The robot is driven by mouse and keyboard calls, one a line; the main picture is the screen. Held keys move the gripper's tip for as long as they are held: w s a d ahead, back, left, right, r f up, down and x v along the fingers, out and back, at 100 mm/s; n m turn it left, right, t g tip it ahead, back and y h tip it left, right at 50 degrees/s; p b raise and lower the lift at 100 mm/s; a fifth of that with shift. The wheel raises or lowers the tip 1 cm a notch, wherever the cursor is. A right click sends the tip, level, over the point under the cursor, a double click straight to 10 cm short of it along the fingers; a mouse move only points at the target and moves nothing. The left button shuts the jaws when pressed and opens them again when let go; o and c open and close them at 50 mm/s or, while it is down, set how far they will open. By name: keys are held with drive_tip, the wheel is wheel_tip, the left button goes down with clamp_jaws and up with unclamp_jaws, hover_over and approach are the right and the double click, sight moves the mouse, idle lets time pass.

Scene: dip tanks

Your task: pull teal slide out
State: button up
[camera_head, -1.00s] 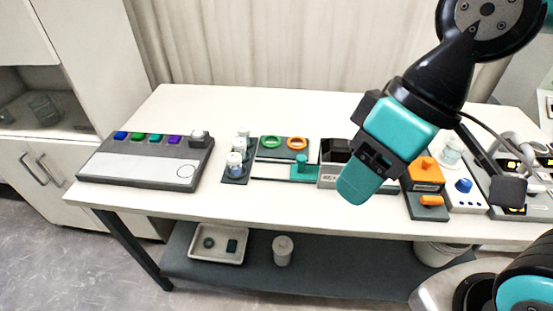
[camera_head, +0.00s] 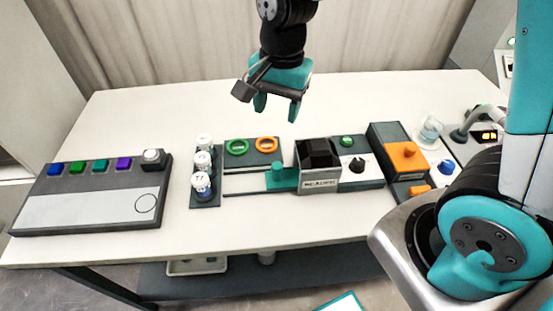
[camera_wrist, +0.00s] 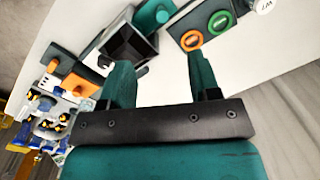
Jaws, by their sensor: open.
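The teal slide (camera_head: 284,183) is a flat teal plate with an upright round knob, on the table at the left side of the grey reader box (camera_head: 319,180). Its right end meets the box. In the wrist view the teal slide (camera_wrist: 152,14) shows at the top, beside the dark open-topped reader box (camera_wrist: 128,45). My gripper (camera_head: 276,106) is open and empty, above the back part of the table, behind the slide and apart from it. In the wrist view its two teal fingers (camera_wrist: 160,82) are spread with nothing between them.
Left of the slide stand several white-capped vials in a dark rack (camera_head: 206,205). Behind it is a dark plate with a green ring (camera_head: 237,147) and an orange ring (camera_head: 266,144). A button panel (camera_head: 90,207) lies far left. An orange-knobbed block (camera_head: 397,140) stands right.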

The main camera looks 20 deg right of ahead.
sight(277, 165)
drive_tip(key=w+f+m+p, duration=0.1)
drive_tip(key=f, duration=0.5)
drive_tip(key=f+m+p, duration=0.1)
drive_tip(key=f, duration=0.6)
drive_tip(key=w+d+f+m+p, duration=0.1)
drive_tip(key=f, duration=0.6)
drive_tip(key=shift+w+f+m+h, duration=0.1)
drive_tip(key=shift+w+m+h, duration=0.2)
drive_tip(key=shift+h, duration=0.1)
